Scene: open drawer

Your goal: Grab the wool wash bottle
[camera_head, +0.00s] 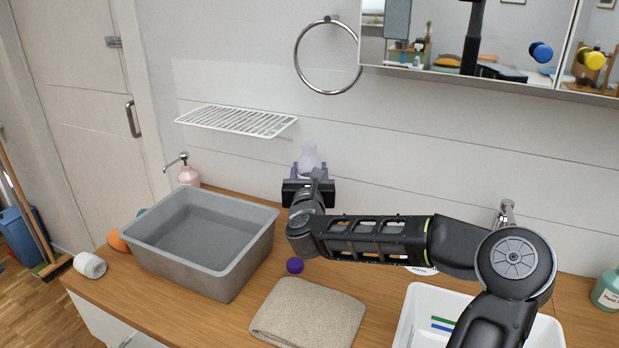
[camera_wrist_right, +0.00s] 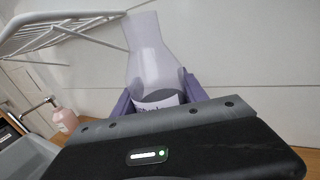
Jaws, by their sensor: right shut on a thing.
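The wool wash bottle (camera_head: 309,158) is pale, translucent lavender, and stands in front of the back wall in the head view. In the right wrist view the bottle (camera_wrist_right: 147,52) shows a narrower neck and a partly covered white label. My right gripper (camera_head: 309,172) is shut on the bottle, with a purple finger on each side of it. The fingers also show in the right wrist view (camera_wrist_right: 158,95). My gripper and arm hide the bottle's lower part, so I cannot tell whether it touches the counter. My left gripper is out of view.
A grey basin (camera_head: 246,262) stands left on the wooden counter (camera_head: 378,283). A wire shelf (camera_head: 238,120) hangs left of the bottle. A folded towel (camera_head: 308,312), purple cap (camera_head: 295,266) and white sink (camera_head: 408,325) lie nearer. A pink soap bottle (camera_head: 188,175) stands behind the basin.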

